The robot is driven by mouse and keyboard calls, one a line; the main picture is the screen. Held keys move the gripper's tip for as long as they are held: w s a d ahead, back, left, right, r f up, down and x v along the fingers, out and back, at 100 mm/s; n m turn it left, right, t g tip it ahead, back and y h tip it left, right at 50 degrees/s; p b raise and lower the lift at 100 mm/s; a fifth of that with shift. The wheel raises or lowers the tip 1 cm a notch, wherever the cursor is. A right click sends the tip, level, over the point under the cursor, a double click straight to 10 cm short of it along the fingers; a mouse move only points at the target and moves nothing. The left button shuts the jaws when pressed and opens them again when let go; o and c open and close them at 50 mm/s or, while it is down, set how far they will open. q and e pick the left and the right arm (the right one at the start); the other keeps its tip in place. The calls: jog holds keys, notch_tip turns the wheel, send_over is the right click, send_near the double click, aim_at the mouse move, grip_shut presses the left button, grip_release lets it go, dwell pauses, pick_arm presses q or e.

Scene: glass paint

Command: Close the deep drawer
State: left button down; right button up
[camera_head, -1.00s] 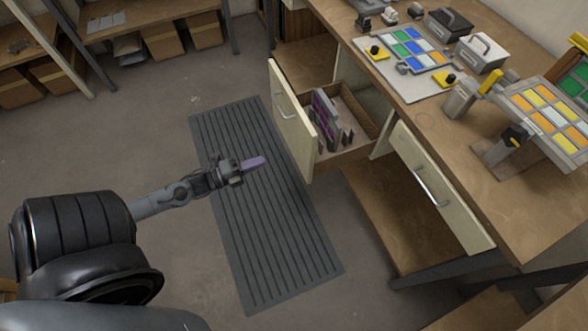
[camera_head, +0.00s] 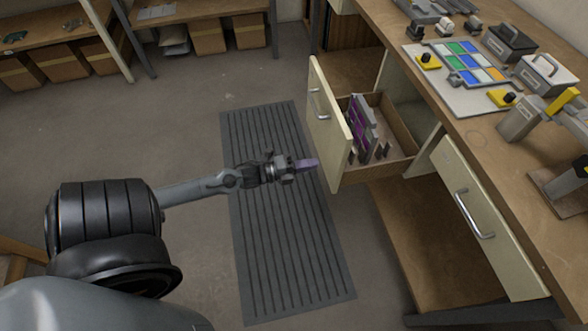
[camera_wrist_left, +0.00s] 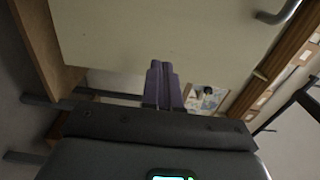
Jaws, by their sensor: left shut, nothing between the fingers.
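The deep drawer (camera_head: 383,167) stands open, pulled out from the workbench, with its cream front panel (camera_head: 328,122) facing left. Its metal handle (camera_head: 316,103) is on that front. A grey and purple object (camera_head: 362,128) stands inside it. My left gripper (camera_head: 312,165) is shut and empty, just left of the panel's lower part. In the left wrist view the shut purple fingertips (camera_wrist_left: 162,80) point at the lower part of the cream panel (camera_wrist_left: 150,35), and part of the handle (camera_wrist_left: 280,12) shows at top right. I cannot tell whether they touch. My right gripper is not in view.
A second drawer (camera_head: 490,220) with a handle is shut at the right. The bench top (camera_head: 455,135) holds a board of coloured tiles (camera_head: 465,65) and several tools. A ribbed grey mat (camera_head: 285,240) lies on the floor. Shelves with boxes (camera_head: 207,38) stand at the back left.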

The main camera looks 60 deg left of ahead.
aim_at(333, 159)
pick_arm(q)
jog(key=shift+b+x, duration=0.65)
jog(key=shift+x, duration=1.8)
